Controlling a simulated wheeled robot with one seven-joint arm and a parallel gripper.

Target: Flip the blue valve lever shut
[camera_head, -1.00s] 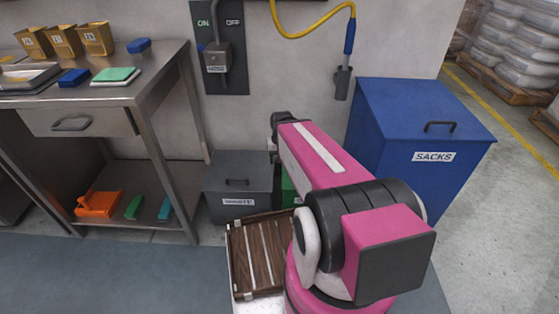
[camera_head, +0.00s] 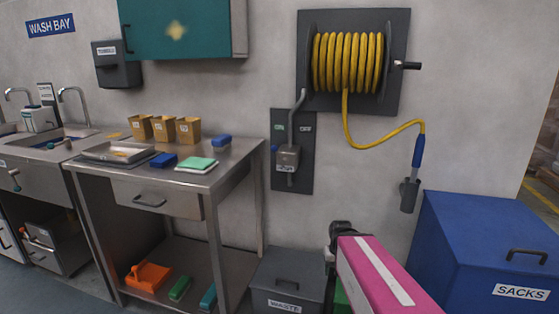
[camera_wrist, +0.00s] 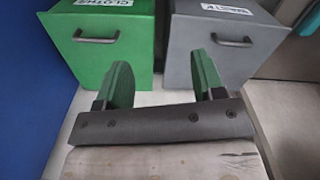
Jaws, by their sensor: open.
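The valve box (camera_head: 288,158) with a label is mounted on a dark wall panel (camera_head: 304,176) marked ON at left and OFF at right. A small blue lever end (camera_head: 274,149) shows at the box's left side, on the ON side; the rest of the lever is hard to make out. My gripper (camera_wrist: 163,86) is open and empty in the wrist view, its green fingers apart, in front of the green and grey bins. In the head view my arm is low, well below the valve, and the fingers are not visible.
A yellow hose runs from the reel (camera_head: 347,62) to a blue nozzle in a holder (camera_head: 410,195) right of the valve. A steel table (camera_head: 232,163) stands to the left. The grey waste bin (camera_head: 288,280) is below; the blue sacks bin (camera_head: 480,250) is at right.

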